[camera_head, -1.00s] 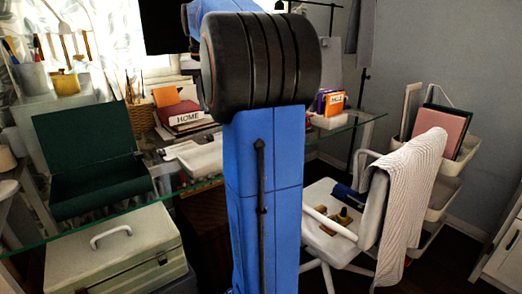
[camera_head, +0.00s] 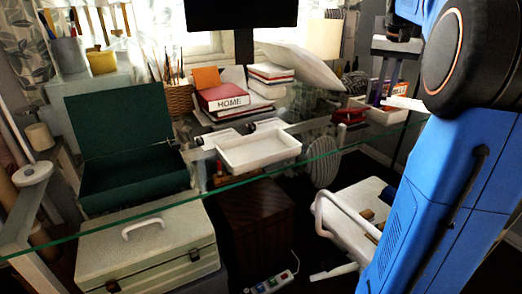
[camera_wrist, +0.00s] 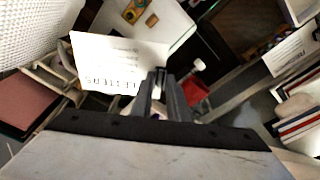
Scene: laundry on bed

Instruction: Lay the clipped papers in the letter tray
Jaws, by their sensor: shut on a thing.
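The clipped papers (camera_wrist: 112,60) are a white printed stack, seen face-on and upside down in the wrist view. My gripper (camera_wrist: 160,80) is shut on their edge, and the fingers hide part of the clip. In the head view, my gripper (camera_head: 382,97) is at the upper right, with the papers (camera_head: 405,103) showing as a thin, nearly level white strip. A shallow white tray (camera_head: 258,163) lies on the glass desk near the middle. It looks empty and is well to the left of my gripper.
A green open box (camera_head: 130,185) stands on the desk at left, with books (camera_head: 222,97) behind the tray. A tilted white panel (camera_head: 300,65) and a low box (camera_head: 385,115) lie between tray and gripper or near it.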

